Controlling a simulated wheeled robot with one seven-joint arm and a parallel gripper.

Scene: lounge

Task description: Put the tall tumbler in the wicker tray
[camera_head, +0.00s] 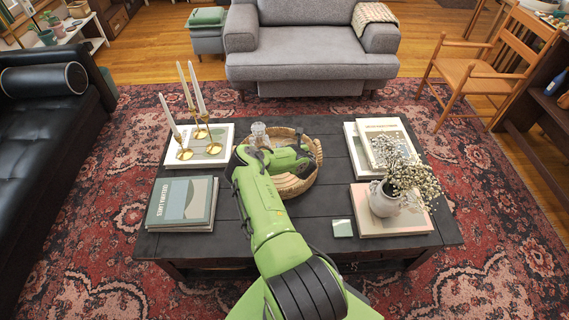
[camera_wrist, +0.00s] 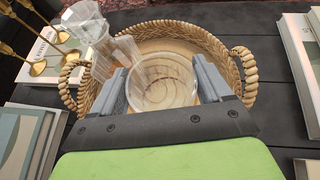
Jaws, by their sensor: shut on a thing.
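The tall tumbler (camera_wrist: 163,82) is clear glass. In the wrist view I look down into its round mouth between the two grey fingers of my gripper (camera_wrist: 162,78), which is shut on it. The wicker tray (camera_wrist: 228,60) lies behind and below the held glass. It is round, with braided rim and loop handles; it also shows in the head view (camera_head: 318,150), partly covered by my arm. The held glass is over the tray in the picture; I cannot tell whether its base touches. In the head view my arm hides it.
Another clear glass vessel (camera_wrist: 100,38) overlaps the tray's left rim in the wrist view. Brass candlesticks (camera_head: 200,133) with white candles stand left of the tray. Books and a vase of flowers (camera_head: 386,198) are on the right, a book (camera_head: 182,202) at front left.

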